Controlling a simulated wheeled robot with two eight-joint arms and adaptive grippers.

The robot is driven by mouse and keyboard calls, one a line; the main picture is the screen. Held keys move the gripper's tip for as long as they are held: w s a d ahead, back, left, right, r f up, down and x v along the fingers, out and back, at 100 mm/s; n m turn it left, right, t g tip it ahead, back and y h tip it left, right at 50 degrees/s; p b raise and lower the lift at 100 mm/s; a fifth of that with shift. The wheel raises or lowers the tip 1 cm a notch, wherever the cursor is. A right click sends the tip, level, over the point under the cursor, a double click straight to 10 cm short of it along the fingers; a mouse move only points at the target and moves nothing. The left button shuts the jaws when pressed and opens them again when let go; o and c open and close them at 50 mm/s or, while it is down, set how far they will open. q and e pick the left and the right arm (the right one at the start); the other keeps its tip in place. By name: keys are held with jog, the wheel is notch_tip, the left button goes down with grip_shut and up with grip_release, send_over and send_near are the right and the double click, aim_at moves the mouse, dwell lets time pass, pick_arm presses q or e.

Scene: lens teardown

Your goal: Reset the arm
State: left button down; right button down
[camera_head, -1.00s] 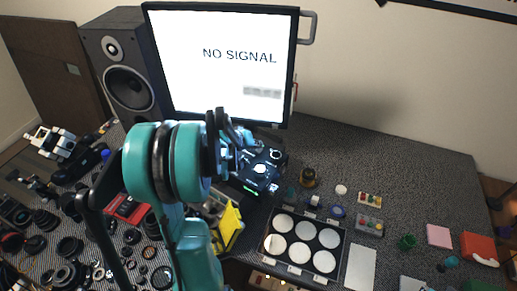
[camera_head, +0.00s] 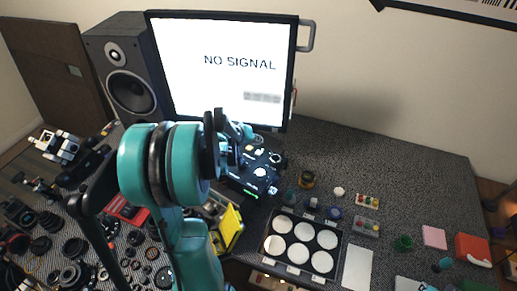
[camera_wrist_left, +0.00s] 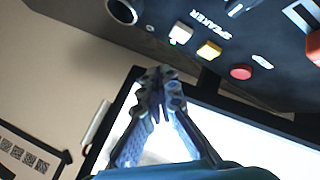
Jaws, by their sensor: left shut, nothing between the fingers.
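My left arm comes up from the bottom of the head view, with its teal and black links in the foreground. My left gripper (camera_head: 243,140) is over the table, in front of the monitor and above the dark control box (camera_head: 262,170). In the left wrist view my gripper (camera_wrist_left: 160,78) has its fingertips together and nothing between them. The dark panel (camera_wrist_left: 240,60) with white, yellow and red buttons and the word SPEAKER fills the top of that view. My right gripper is in neither view.
A lit monitor (camera_head: 226,60) reading NO SIGNAL and a speaker (camera_head: 125,85) stand at the back. A tray with white discs (camera_head: 303,243) lies front centre. Several lens parts (camera_head: 75,247) lie at left. A red-orange box (camera_head: 473,249) lies at right. The table's back right is clear.

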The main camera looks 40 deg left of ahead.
pick_arm(q)
notch_tip(320, 180, up, 2)
jog(key=shift+r+p, duration=0.2)
jog(key=shift+p, duration=0.45)
jog(key=shift+f, duration=0.1)
jog(key=s+d+m+g+b, duration=0.1)
jog(key=s+d+m+b, duration=0.3)
jog(key=d, duration=0.7)
jog(key=s+d+m+g+b, duration=0.1)
jog(key=s+d+m+b, duration=0.1)
jog(key=s+d, duration=0.65)
jog(key=s+d+f+m+b, duration=0.2)
jog(key=s+d, duration=0.3)
jog(key=d, duration=0.3)
jog(key=shift+f+m, duration=0.4)
jog(key=shift+f, duration=0.2)
